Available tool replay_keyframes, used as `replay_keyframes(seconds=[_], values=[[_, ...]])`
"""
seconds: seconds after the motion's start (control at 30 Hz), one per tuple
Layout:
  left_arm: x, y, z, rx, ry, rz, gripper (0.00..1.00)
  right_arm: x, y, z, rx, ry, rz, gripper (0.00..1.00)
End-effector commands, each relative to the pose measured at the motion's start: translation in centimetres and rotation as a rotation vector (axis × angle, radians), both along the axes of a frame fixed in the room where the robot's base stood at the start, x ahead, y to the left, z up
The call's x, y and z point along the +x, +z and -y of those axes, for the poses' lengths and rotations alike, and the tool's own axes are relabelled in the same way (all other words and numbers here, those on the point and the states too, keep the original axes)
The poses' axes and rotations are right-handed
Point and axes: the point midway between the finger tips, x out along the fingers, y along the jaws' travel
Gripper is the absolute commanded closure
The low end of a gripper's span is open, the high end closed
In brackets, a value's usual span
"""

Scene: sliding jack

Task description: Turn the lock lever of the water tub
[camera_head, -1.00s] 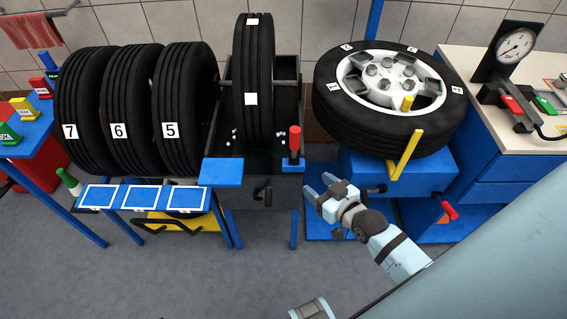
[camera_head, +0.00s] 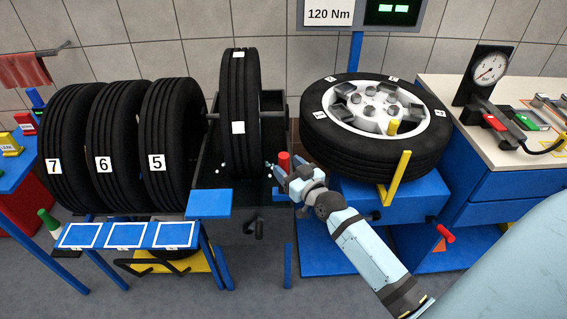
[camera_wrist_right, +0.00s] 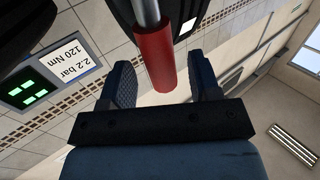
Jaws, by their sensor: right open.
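The water tub (camera_head: 250,215) is a dark box with a tire standing upright in it. Its lock lever (camera_head: 284,161) has a red handle at the tub's right front corner. The red handle (camera_wrist_right: 155,60) also shows in the right wrist view on a metal rod, between the two fingers. My right gripper (camera_head: 287,178) is open at the handle and hides the lever's lower part. In the wrist view the right gripper (camera_wrist_right: 162,75) has a finger on each side of the handle, with visible gaps. My left gripper is not in view.
A tire with a rim (camera_head: 375,125) lies on the blue machine to the right, with a yellow arm (camera_head: 396,180) close to my right arm. Tires numbered 5, 6 and 7 (camera_head: 120,150) stand at left. A pressure gauge (camera_head: 489,69) stands on the right bench.

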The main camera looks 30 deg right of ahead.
Motion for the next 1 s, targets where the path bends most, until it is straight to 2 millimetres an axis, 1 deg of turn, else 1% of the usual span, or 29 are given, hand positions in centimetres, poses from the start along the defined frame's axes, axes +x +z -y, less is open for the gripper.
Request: replay_keyframes(seconds=[0.03, 0.1, 0.2, 0.53, 0.57, 0.6, 0.67, 0.7, 0.77, 0.8, 1.0], values=[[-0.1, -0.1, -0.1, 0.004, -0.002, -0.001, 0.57, 0.7, 0.0, 0.0, 0.001, 0.000, 0.001, 0.43], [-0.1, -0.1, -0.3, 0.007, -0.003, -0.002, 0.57, 1.5, 0.0, 0.0, 0.001, 0.000, 0.001, 0.43], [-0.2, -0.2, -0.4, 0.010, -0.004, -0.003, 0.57, 2.1, 0.0, -0.1, 0.001, 0.000, 0.000, 0.43], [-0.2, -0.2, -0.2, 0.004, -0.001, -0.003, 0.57, 2.4, 0.0, -0.1, 0.001, 0.000, 0.000, 0.43], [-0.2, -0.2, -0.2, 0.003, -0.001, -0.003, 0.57, 2.4, 0.0, -0.1, 0.001, 0.000, 0.000, 0.50], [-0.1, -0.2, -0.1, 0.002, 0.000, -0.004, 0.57, 2.3, 0.0, -0.1, 0.001, 0.000, 0.000, 0.59], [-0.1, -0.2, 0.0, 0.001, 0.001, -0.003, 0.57, 2.3, 0.0, -0.1, 0.001, 0.000, 0.000, 0.73], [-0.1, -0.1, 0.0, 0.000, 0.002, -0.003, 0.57, 2.3, 0.0, -0.1, 0.001, 0.000, 0.000, 0.82], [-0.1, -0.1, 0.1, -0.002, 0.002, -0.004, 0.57, 2.3, 0.0, -0.1, 0.001, 0.000, 0.000, 0.96], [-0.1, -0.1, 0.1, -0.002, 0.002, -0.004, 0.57, 2.3, 0.0, -0.1, 0.001, 0.000, 0.000, 1.00], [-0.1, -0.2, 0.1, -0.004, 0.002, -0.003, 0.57, 2.3, -0.1, -0.3, -0.003, 0.000, 0.005, 1.00]])
